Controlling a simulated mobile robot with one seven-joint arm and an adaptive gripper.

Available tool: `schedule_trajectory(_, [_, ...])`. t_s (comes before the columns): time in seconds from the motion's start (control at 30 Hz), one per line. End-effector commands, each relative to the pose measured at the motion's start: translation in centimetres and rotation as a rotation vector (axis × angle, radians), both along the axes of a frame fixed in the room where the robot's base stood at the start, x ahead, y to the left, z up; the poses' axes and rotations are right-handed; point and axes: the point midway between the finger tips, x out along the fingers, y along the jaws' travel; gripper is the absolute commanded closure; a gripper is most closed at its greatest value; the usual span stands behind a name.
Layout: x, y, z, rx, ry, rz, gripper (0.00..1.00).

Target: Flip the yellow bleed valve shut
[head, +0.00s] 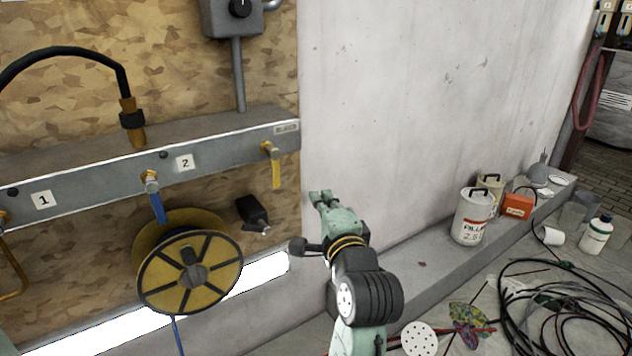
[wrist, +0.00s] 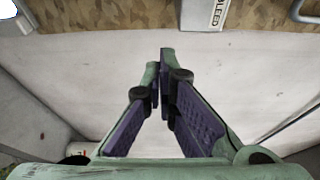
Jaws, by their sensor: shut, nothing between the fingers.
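The yellow bleed valve (head: 276,168) is at the right end of the grey manifold rail, below a small label plate. Its yellow lever hangs straight down. My gripper (head: 320,195) is to the right of the lever and a little lower in the picture, apart from it, in front of the pale wall. In the wrist view my gripper (wrist: 162,75) has its fingers together at the tips, with nothing between them. The BLEED label (wrist: 216,14) shows at the top of that view, but I cannot make out the yellow lever there.
A blue-levered valve (head: 154,196) at label 2 is left of the bleed valve. A yellow reel (head: 160,282) and a black device (head: 252,212) are below the rail. Paint cans (head: 472,218) and an orange box (head: 517,203) stand on the ledge. Cables (head: 530,300) lie at right.

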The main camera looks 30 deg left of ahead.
Motion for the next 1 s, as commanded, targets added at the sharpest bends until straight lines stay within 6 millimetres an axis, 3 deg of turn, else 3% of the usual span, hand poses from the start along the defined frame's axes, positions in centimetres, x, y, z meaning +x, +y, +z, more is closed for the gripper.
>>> schedule_trajectory(0.43, [0.7, 0.9, 0.1, 0.001, -0.001, 0.002, 1.0])
schedule_trajectory(0.9, [6.9, 7.9, 0.1, -0.001, -0.001, 0.002, 1.0])
schedule_trajectory(1.0, [4.8, 8.4, 0.2, -0.001, -0.004, 0.004, 1.0])
